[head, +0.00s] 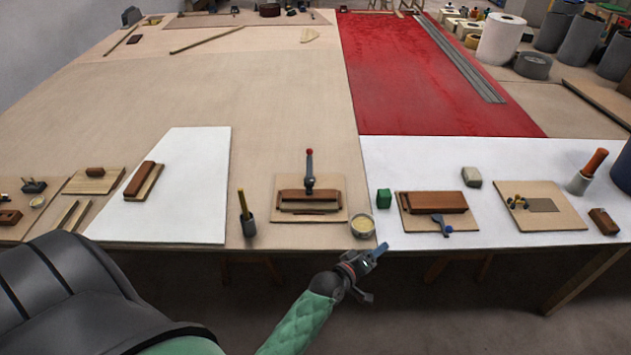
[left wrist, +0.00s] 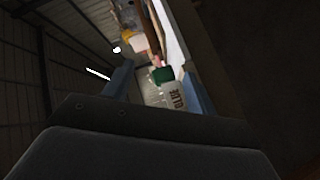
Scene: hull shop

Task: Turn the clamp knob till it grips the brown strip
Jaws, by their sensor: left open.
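A blue clamp knob (head: 445,230) stands at the front of a wooden board on the white right part of the bench. The brown strip (head: 436,203) lies just behind it on the same board; whether the clamp touches the strip is too small to tell. My left gripper (head: 377,252) is at the bench's front edge, left of and lower than the knob, apart from it. In the left wrist view its two blue fingers (left wrist: 158,90) stand apart with nothing held between them. The knob cannot be made out there. My right gripper is not in view.
A fixture with a red-tipped lever (head: 309,154) is to the left. A grey block (head: 472,177) and a board with small knobs (head: 543,205) are to the right.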

